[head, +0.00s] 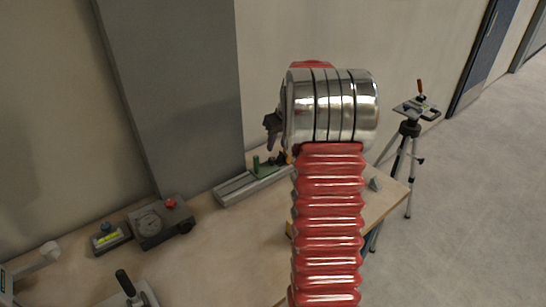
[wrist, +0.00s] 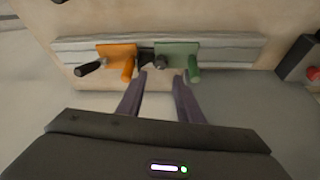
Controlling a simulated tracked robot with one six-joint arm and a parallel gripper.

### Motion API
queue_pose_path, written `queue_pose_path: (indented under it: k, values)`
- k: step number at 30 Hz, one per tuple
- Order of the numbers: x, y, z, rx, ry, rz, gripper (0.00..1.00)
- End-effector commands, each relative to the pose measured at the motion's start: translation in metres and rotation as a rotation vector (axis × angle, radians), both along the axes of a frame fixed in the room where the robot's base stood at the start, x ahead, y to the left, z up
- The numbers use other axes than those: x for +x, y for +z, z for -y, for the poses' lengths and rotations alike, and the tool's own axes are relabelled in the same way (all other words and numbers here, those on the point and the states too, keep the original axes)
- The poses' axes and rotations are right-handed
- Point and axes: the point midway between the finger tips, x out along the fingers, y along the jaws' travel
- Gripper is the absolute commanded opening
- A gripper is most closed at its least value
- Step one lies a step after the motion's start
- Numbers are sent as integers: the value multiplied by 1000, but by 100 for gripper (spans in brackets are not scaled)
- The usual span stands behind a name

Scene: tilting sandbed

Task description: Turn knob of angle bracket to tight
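A grey rail (wrist: 225,47) runs across the upper part of the wrist view. An orange bracket (wrist: 116,51) with an orange peg and a black handle-like knob (wrist: 89,68) sits on its left part. A green bracket (wrist: 178,52) with a green peg and a dark knob (wrist: 162,62) sits right of it. Which piece is the angle bracket I cannot tell. My gripper (wrist: 160,77) is open and empty, its fingertips apart just below the dark knob, one to each side of it. In the head view, my gripper (head: 271,131) hangs above the rail (head: 236,189) and green bracket (head: 266,169); my arm hides much there.
A dark gauge box (head: 160,224) with a red button and a small box with a yellow level (head: 109,238) stand on the wooden bench (head: 215,250). A black-handled device (head: 127,288) is near the front. A tripod (head: 409,130) stands right, beyond the bench. A grey pillar rises behind.

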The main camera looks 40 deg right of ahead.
Motion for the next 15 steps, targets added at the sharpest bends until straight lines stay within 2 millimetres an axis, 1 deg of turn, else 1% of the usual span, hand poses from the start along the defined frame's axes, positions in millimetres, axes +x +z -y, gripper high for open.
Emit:
queue_pose_path:
  k: [1,12,15]
  values:
    - [3,-9,0,2,1,-2,33]
    - [24,-61,5,2,1,-2,33]
    - [29,-72,6,2,1,-1,33]
